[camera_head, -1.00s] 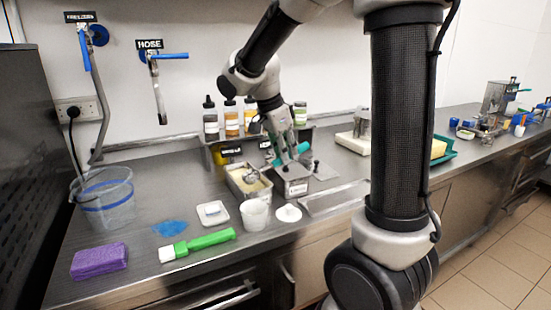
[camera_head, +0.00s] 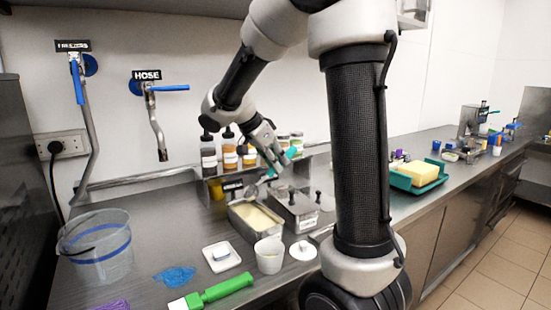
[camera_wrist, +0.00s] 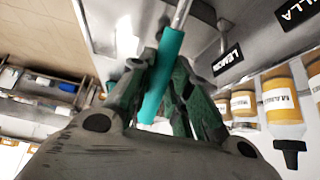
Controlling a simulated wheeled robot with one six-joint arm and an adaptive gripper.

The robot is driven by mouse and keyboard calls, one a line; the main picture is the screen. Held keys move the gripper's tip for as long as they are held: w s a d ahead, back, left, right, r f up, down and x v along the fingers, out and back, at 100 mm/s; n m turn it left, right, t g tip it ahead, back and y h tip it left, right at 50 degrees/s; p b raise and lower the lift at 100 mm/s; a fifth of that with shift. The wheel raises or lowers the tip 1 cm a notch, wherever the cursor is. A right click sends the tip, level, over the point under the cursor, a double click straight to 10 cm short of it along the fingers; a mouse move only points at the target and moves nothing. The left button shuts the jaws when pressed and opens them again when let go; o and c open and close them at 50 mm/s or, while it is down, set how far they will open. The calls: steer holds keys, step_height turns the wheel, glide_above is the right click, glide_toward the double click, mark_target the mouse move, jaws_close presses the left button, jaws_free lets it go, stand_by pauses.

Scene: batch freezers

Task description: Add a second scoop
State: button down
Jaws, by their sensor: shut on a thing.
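My gripper (camera_head: 274,158) is shut on the teal handle of a scoop (camera_head: 291,154). The handle fills the middle of the wrist view (camera_wrist: 163,72), with its metal shaft running toward the top edge. In the head view the metal scoop head (camera_head: 252,191) is at the back left end of a steel tub (camera_head: 243,228) of pale yellow ice cream. I cannot tell whether it touches the ice cream or what it holds. A white cup (camera_head: 268,258) stands upright in front of the tub. Its contents are too small to tell.
Bottles (camera_head: 229,148) stand behind. A white dish (camera_head: 221,256), green brush (camera_head: 215,291), blue cloth (camera_head: 174,276) and clear bucket (camera_head: 97,250) lie left.

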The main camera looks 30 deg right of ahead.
mark_target(274, 174)
steer(key=shift+f, duration=3.3)
steer(key=shift+a+f, duration=0.15)
steer(key=shift+a, duration=0.05)
steer(key=shift+d+r+y, duration=0.25)
steer(key=shift+r+y, duration=0.15)
steer(key=shift+y, duration=0.2)
steer(key=shift+r, duration=1.3)
steer(key=shift+d+r+y, duration=0.15)
steer(key=shift+d+y, duration=0.65)
steer(key=shift+y, duration=0.1)
steer(key=shift+d+y, duration=0.35)
steer(key=shift+y, duration=0.75)
